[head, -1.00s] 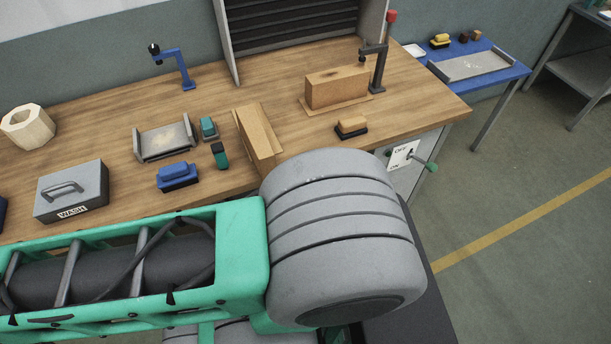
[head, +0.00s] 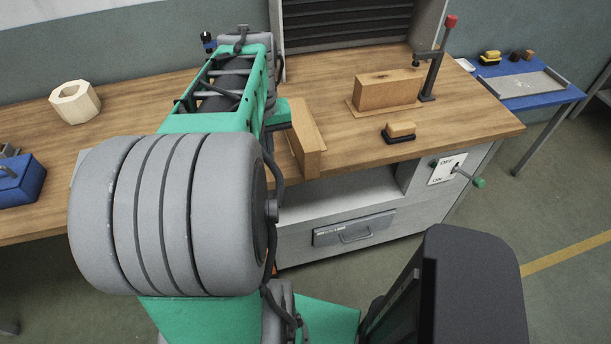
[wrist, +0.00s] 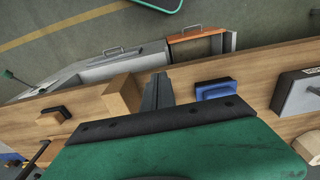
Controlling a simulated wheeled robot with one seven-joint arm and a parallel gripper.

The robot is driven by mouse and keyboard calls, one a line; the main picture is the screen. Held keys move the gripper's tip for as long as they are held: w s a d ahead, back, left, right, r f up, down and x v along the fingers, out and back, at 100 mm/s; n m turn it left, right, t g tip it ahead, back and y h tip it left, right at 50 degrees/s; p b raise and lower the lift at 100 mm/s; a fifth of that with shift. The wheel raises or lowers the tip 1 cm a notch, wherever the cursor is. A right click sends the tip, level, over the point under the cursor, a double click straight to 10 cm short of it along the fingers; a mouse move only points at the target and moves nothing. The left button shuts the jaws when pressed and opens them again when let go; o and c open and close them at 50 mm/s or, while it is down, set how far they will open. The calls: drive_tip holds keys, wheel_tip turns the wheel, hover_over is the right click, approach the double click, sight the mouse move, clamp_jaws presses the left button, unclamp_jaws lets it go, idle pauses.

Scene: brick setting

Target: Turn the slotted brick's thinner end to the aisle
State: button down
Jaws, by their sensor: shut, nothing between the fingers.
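A long tan brick (head: 305,140) lies across the bench near its front edge, its near end face upright. What appears to be its end shows in the wrist view (wrist: 122,97), left of my gripper. A second tan block (head: 388,91) stands on a thin board by a dark clamp post. I cannot make out a slot on either, nor which end is thinner. My gripper (wrist: 158,88) is shut and empty, its fingers over the bench beside the long brick, apart from it in that view. In the head view my arm hides most of the gripper.
A lever switch (head: 455,168) juts from the bench's right side. Yellow-lined floor (head: 565,258) lies right.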

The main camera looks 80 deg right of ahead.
drive_tip(key=m, duration=0.2)
approach(305, 169)
drive_tip(key=s+a+r, duration=0.1)
drive_tip(key=s+a, duration=0.1)
drive_tip(key=a, duration=0.3)
drive_tip(key=shift+y, duration=0.3)
drive_tip(key=d+f, duration=0.1)
drive_tip(key=f, duration=0.2)
drive_tip(key=w+d+f+p, duration=0.1)
drive_tip(key=f, duration=0.2)
drive_tip(key=d+f+p, duration=0.1)
drive_tip(key=f, duration=0.2)
drive_tip(key=shift+w+d+f, duration=0.1)
drive_tip(key=shift+w+d, duration=0.15)
drive_tip(key=shift+d, duration=0.1)
drive_tip(key=shift+w+d, duration=0.1)
drive_tip(key=shift+d, duration=0.1)
